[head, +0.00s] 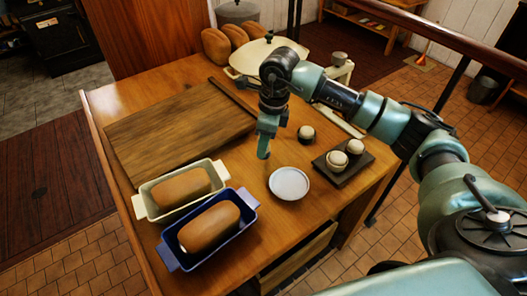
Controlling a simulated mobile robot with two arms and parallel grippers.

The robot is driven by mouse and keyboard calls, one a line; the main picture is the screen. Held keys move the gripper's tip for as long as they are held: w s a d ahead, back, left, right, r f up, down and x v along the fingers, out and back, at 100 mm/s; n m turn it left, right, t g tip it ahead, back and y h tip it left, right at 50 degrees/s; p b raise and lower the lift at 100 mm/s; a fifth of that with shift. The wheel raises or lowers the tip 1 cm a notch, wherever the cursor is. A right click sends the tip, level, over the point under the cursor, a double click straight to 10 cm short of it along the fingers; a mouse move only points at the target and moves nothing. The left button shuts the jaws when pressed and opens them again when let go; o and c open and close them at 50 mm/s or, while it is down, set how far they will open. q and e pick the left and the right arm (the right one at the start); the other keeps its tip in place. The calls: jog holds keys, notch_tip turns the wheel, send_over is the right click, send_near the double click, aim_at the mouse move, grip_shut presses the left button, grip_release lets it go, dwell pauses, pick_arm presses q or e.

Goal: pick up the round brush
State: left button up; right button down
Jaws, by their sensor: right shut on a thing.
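My right gripper (263,154) points down over the table, behind the white plate and to the right of the cutting board. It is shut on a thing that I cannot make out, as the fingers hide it. I cannot clearly pick out the round brush. A small dark round thing with a pale top (306,134) stands on the table to the right of the gripper, apart from it; I cannot tell what it is. My left gripper is not in view.
A white plate (289,184) lies in front of the gripper. A dark tray (343,174) holds pale round pieces. A cream loaf tin (152,210) and a blue one (176,254) hold loaves. A cutting board (170,130) lies left. A wide cream pan (268,52) stands behind.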

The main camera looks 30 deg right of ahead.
notch_tip(320, 180, up, 16)
jog(key=b, duration=0.2)
jog(key=c, duration=1.6)
grip_release()
jog(key=c, duration=0.5)
jog(key=shift+c, duration=0.2)
